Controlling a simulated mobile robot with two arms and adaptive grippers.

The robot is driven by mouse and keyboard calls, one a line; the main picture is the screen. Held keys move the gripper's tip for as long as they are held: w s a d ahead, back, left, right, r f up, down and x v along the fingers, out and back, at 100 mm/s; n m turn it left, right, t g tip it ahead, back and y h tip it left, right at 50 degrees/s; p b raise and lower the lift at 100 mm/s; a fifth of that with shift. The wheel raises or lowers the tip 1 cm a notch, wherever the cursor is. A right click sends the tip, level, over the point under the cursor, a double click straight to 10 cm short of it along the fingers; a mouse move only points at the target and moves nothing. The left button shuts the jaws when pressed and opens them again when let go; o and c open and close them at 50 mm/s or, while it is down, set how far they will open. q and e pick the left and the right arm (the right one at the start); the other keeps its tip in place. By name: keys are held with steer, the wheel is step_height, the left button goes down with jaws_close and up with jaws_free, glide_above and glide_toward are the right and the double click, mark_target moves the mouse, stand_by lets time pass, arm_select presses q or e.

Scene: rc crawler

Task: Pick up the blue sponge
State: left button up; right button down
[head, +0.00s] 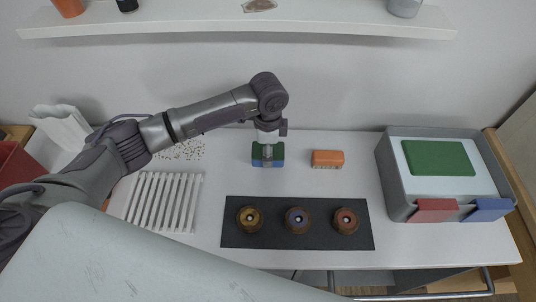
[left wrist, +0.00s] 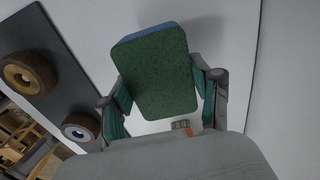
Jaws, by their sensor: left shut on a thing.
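The blue sponge (head: 257,162) with a green scouring face is under my left gripper (head: 268,152), near the back of the white table. In the left wrist view the sponge (left wrist: 158,75) shows its green face and a blue edge. It sits between the two fingers of my left gripper (left wrist: 164,95), which is shut on it. I cannot tell whether the sponge is lifted off the table. My right gripper is not in view.
An orange sponge-like block (head: 327,158) lies just right of the gripper. A black mat (head: 270,238) with three round pieces lies in front. A white rack (head: 163,202) stands left, a grey bin (head: 396,196) with coloured clips right. A shelf (head: 230,27) hangs above.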

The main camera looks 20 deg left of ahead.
arm_select(q)
steer(key=shift+w+r, duration=0.1)
steer(key=shift+r, duration=0.8)
steer(key=w+d+r+b, duration=0.1)
steer(key=d+r+b, duration=0.2)
steer(key=d+r, duration=0.4)
steer(key=shift+w+d, duration=0.35)
steer(key=shift+d, duration=1.9)
